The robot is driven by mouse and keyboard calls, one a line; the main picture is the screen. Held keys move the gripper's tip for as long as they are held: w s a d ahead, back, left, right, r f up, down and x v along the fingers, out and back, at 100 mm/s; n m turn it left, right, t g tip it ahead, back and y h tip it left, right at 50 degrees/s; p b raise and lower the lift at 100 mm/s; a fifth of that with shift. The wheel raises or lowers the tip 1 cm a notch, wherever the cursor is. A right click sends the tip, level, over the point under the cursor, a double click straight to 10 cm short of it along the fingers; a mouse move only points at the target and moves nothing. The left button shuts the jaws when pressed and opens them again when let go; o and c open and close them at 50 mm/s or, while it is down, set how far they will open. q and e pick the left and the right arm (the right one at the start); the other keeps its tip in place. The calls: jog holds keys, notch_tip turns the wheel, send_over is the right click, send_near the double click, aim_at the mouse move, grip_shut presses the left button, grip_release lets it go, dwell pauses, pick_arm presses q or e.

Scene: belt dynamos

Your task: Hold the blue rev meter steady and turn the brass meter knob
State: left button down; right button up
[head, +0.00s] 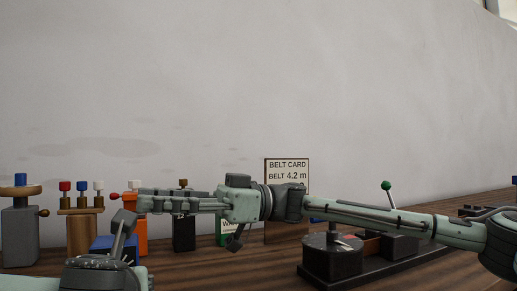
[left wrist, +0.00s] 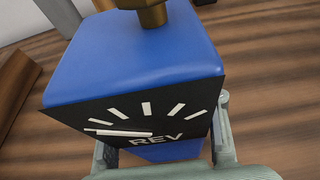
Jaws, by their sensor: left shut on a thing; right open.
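The blue rev meter (left wrist: 135,55) fills much of the left wrist view. Its black dial face reads REV, with white marks and a needle lying toward the left. The brass meter knob (left wrist: 152,13) stands on its top and is cut by the picture edge. My left gripper (left wrist: 164,135) is shut on the meter, a finger at each side. In the head view the meter (head: 100,243) shows only partly, behind my left arm; its knob is hard to make out there. My right gripper (head: 143,202) is open, pointing left, above and right of the meter.
Behind stand a grey post with a blue top (head: 20,225), a wooden stand with several coloured caps (head: 80,232), an orange box (head: 134,237) and a black box (head: 184,233). A belt card (head: 287,172) stands mid-table. A dark drum (head: 332,262) sits right, under my right arm.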

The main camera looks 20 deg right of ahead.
pick_arm(q)
jog(key=shift+f, duration=0.1)
jog(key=shift+s, duration=0.1)
pick_arm(e)
jog(key=w+d+r+m+t+y, duration=0.2)
jog(key=d+r+t, duration=0.3)
jog(key=d+r, duration=0.4)
jog(key=w+d+r+m+t+y, duration=0.2)
jog(key=d+r+t, duration=0.3)
jog(key=d+r, duration=0.3)
jog(key=shift+w+d+r+t, duration=0.4)
jog(key=shift+w+d, duration=0.15)
jog(key=shift+d, duration=0.4)
pick_arm(q)
jog(key=c, duration=0.7)
grip_release()
jog(key=shift+d, duration=0.1)
jog(key=shift+c, duration=0.2)
jog(key=shift+o, duration=0.7)
pick_arm(e)
jog(key=shift+f, duration=0.1)
